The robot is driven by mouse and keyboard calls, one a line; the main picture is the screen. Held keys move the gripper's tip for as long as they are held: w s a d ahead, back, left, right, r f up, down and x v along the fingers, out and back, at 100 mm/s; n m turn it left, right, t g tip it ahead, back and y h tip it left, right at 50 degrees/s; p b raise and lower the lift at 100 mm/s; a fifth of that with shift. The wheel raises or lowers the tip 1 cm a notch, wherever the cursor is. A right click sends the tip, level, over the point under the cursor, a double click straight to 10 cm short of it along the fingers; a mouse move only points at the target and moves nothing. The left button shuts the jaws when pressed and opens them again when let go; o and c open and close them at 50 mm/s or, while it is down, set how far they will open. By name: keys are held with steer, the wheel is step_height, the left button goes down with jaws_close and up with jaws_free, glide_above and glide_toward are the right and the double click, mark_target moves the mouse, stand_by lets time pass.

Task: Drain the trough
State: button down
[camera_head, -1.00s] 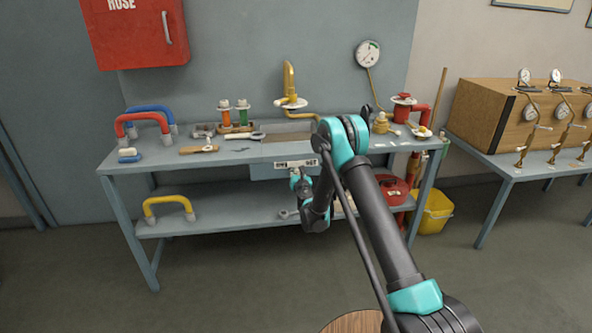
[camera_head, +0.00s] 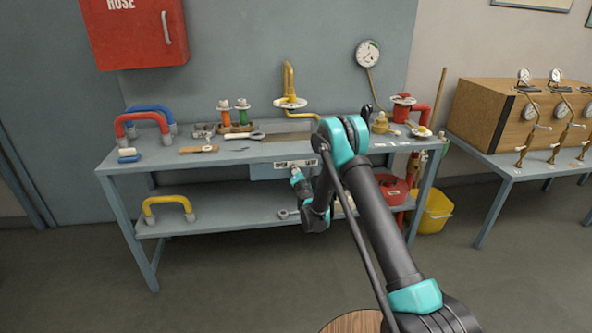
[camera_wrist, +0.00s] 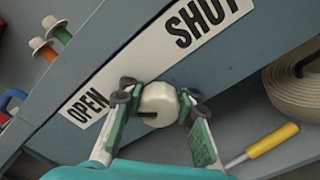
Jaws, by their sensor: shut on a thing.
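The trough (camera_head: 254,172) is a grey-blue box set into the bench, with its front showing below the bench top. A white label (camera_head: 297,163) on its front reads OPEN at left and SHUT at right; it also shows in the wrist view (camera_wrist: 130,75). My gripper (camera_head: 294,173) is at this front, just below the label. In the wrist view my gripper (camera_wrist: 158,98) is shut on a round off-white knob (camera_wrist: 160,100), one finger on each side. A dark slot or bar shows on the knob's lower left. Whether water stands in the trough cannot be told.
The bench top (camera_head: 220,160) holds a brass spout (camera_head: 289,85), hose loops (camera_head: 145,120) and tools. The lower shelf (camera_head: 225,210) carries a yellow loop (camera_head: 168,207). A coiled hose (camera_wrist: 292,85) and a yellow-handled tool (camera_wrist: 270,141) lie near my gripper.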

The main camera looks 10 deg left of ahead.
steer(key=shift+s, duration=0.1)
stand_by(0.3)
steer(key=c, duration=1.3)
jaws_free()
steer(key=shift+c, duration=0.2)
steer(key=shift+o, duration=1)
